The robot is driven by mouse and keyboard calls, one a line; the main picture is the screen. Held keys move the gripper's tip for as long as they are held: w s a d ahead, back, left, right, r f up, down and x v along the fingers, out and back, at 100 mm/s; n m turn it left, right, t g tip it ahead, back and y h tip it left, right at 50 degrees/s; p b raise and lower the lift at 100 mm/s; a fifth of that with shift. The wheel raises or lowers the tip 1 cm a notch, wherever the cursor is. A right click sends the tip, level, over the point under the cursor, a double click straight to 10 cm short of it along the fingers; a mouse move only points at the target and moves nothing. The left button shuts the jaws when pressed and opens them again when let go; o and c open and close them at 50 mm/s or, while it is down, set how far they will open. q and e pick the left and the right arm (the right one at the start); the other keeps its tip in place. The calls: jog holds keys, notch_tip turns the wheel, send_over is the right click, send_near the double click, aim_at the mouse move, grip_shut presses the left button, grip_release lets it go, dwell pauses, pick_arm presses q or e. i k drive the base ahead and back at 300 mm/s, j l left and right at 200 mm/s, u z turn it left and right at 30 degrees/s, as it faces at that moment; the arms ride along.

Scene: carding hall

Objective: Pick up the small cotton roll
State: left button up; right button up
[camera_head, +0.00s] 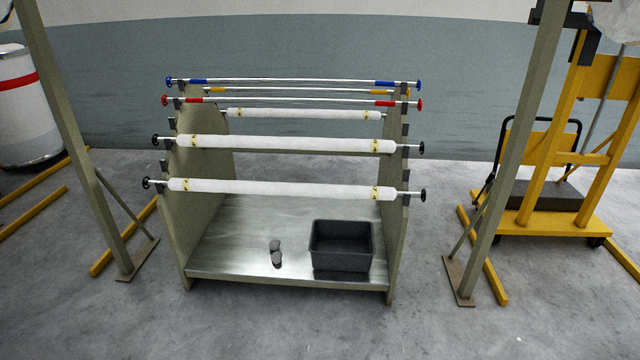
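Several white rolls on thin metal bars lie across the khaki rack. The front roll (280,188) and the one above it (285,144) are long and have black end knobs. A thinner white roll (303,114) rests farther back, partly behind the bars in front. All carry yellow marks near their ends. I cannot tell for sure which one is the small cotton roll. Neither of my grippers is in view.
Bare bars with blue (300,82) and red (300,100) ends cross the rack's top. Its metal shelf (225,245) holds a dark bin (342,262) and two small grey pieces (276,253). Posts (505,170) flank the rack; a yellow trolley (555,222) stands right. The front floor is clear.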

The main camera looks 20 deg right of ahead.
aim_at(339, 191)
jog(key=i+l+u, duration=0.2)
jog(key=l+u, duration=0.15)
jog(key=i+l+u, duration=0.1)
jog(key=l+u, duration=0.3)
jog(key=i+l+u, duration=0.15)
jog(key=l, duration=0.3)
jog(key=l+u, duration=0.15)
jog(key=l, duration=0.3)
jog(key=i+l+u, duration=0.1)
jog(key=l, duration=1.25)
jog(key=i+l+u, duration=0.1)
jog(key=l, duration=1.25)
jog(key=u, duration=0.65)
jog(key=i+u, duration=0.35)
jog(key=i, duration=1.95)
